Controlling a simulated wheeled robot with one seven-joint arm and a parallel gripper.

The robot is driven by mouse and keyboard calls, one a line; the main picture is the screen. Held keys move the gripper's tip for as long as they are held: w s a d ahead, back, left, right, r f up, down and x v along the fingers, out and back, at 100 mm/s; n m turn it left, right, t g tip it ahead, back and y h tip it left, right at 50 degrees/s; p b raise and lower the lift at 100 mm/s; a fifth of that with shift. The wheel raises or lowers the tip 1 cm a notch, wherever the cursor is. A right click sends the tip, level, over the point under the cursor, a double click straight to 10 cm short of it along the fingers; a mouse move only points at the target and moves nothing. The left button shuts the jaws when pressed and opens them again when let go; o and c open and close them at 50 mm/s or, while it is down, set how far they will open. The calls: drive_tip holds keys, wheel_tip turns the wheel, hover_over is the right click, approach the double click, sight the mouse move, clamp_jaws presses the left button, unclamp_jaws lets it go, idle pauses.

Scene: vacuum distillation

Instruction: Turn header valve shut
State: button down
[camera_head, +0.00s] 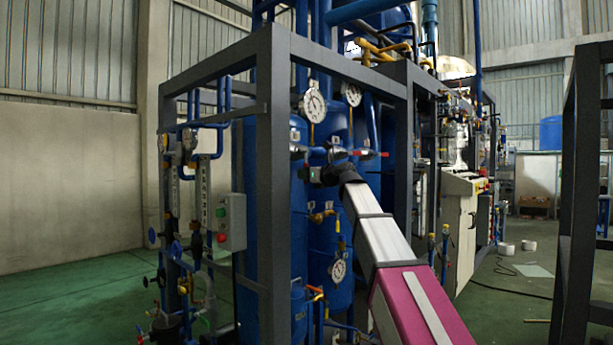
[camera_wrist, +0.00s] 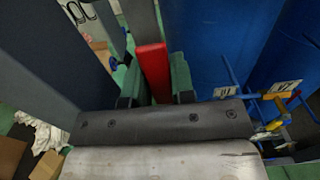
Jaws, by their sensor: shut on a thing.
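A red valve lever (camera_wrist: 151,62) stands between the two green fingers of my gripper (camera_wrist: 155,80) in the wrist view. The fingers are shut on it, one on each side. In the head view, my gripper (camera_head: 314,174) reaches in from the right to the blue header pipe (camera_head: 338,153), below the upper left gauge. The gripped lever is hard to make out there because it is small. The valve body under the lever is not clear in either view.
A grey frame post (camera_head: 274,190) stands just left of my gripper. Blue tanks (camera_head: 325,235) stand behind it. Pressure gauges (camera_head: 313,105) sit above the header, and another red handle (camera_head: 384,154) shows to the right.

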drive_tip(key=shift+s, duration=0.1)
drive_tip(key=c, duration=1)
unclamp_jaws()
drive_tip(key=shift+o, duration=0.2)
drive_tip(key=v, duration=1)
drive_tip(key=shift+s+d, duration=0.25)
drive_tip(key=shift+d, duration=0.05)
